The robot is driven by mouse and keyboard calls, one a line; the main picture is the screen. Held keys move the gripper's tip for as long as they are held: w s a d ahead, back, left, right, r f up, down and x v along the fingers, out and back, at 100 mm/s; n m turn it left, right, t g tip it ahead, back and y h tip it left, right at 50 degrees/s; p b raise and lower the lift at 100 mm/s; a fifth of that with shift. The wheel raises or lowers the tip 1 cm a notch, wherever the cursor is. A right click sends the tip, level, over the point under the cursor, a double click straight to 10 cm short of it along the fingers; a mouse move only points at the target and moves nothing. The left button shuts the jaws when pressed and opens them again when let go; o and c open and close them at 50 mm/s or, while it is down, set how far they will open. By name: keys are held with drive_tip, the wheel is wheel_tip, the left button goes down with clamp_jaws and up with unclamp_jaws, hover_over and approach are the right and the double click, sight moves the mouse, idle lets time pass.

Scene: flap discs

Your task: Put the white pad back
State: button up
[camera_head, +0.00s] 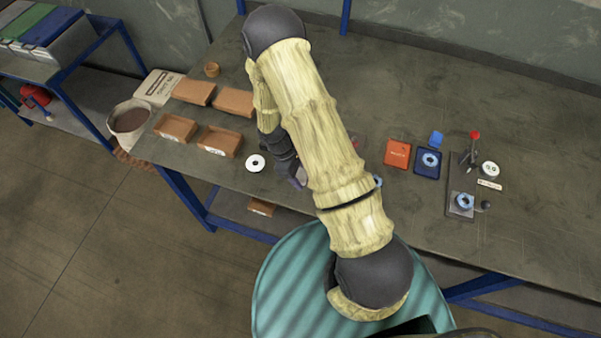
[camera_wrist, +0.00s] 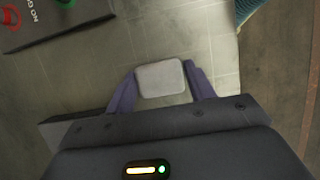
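The white pad (camera_wrist: 161,78) is a pale, rounded square in the wrist view. It sits between the two purple-grey fingertips of my gripper (camera_wrist: 160,80), with its left and right edges against them. My gripper looks shut on it, above the grey table. In the head view my gripper (camera_head: 297,176) hangs over the front part of the table (camera_head: 330,90), and I cannot make out the pad there.
A white disc (camera_head: 255,162) lies left of my gripper, near several cardboard trays (camera_head: 219,141). Right of my arm are an orange box (camera_head: 398,154), a blue box (camera_head: 427,163) and a fixture with a red-knobbed lever (camera_head: 474,136). A dark panel (camera_wrist: 50,22) with red and green parts shows in the wrist view.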

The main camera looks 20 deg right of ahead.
drive_tip(key=shift+o, duration=1.1)
drive_tip(key=shift+r, duration=0.2)
drive_tip(key=b+v, duration=0.3)
drive_tip(key=v, duration=0.9)
drive_tip(key=shift+d, duration=0.1)
drive_tip(key=shift+s+r, duration=0.1)
drive_tip(key=s+d+r+m+t+y, duration=0.2)
drive_tip(key=s+r+m, duration=0.3)
drive_tip(key=r, duration=0.1)
drive_tip(key=s+d+r+m+t+y, duration=0.1)
drive_tip(key=s+d+r+m+t, duration=0.1)
drive_tip(key=s+r+m, duration=0.3)
wheel_tip(320, 180, up, 3)
drive_tip(key=shift+s+f+m+t+y, duration=0.3)
drive_tip(key=shift+m+t+y, duration=0.1)
drive_tip(key=shift+t, duration=0.3)
